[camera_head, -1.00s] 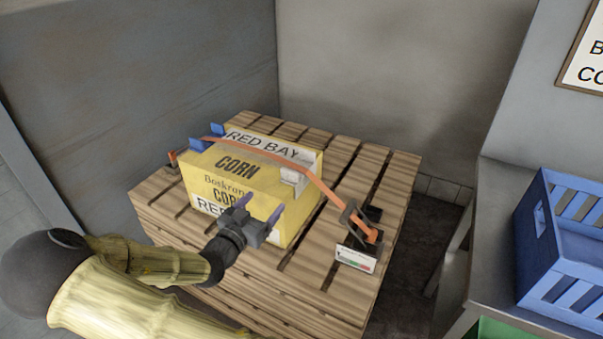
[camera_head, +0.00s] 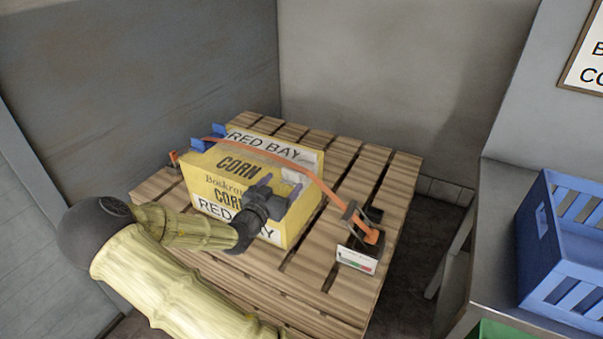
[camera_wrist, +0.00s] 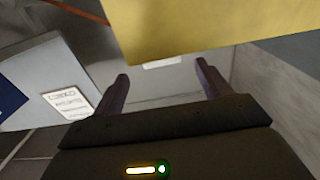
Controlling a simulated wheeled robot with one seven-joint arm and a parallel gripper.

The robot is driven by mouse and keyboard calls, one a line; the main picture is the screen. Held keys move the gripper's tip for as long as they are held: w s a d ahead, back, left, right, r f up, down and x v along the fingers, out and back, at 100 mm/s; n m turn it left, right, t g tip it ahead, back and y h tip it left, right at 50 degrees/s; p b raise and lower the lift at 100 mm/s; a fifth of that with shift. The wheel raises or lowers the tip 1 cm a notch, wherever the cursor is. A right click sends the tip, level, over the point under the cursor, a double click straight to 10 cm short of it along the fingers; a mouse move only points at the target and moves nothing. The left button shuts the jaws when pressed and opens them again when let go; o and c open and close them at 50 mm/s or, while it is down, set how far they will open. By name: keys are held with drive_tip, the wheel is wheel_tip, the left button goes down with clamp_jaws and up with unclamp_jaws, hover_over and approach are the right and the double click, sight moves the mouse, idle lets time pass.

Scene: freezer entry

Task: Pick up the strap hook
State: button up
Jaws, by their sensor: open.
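An orange strap (camera_head: 285,160) runs over a yellow corn carton (camera_head: 218,166) on a wooden pallet. Which part is the hook proper is too small to tell. My gripper (camera_head: 281,185) is open and empty in front of the carton's right part, left of the fitting and apart from it. In the wrist view my gripper (camera_wrist: 161,72) has the carton (camera_wrist: 190,25) above its fingers; the hook cannot be made out there.
The pallet (camera_head: 310,252) has bare slats around the carton. Blue corner pieces (camera_head: 222,131) sit on the carton's far-left edges. A metal table (camera_head: 490,270) at the right bears a blue crate (camera_head: 575,250). Walls stand behind and at the left.

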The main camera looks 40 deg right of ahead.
sight(290, 175)
drive_tip(key=x, duration=0.4)
drive_tip(key=shift+f, duration=0.2)
drive_tip(key=shift+w, duration=0.1)
drive_tip(key=c, duration=1.1)
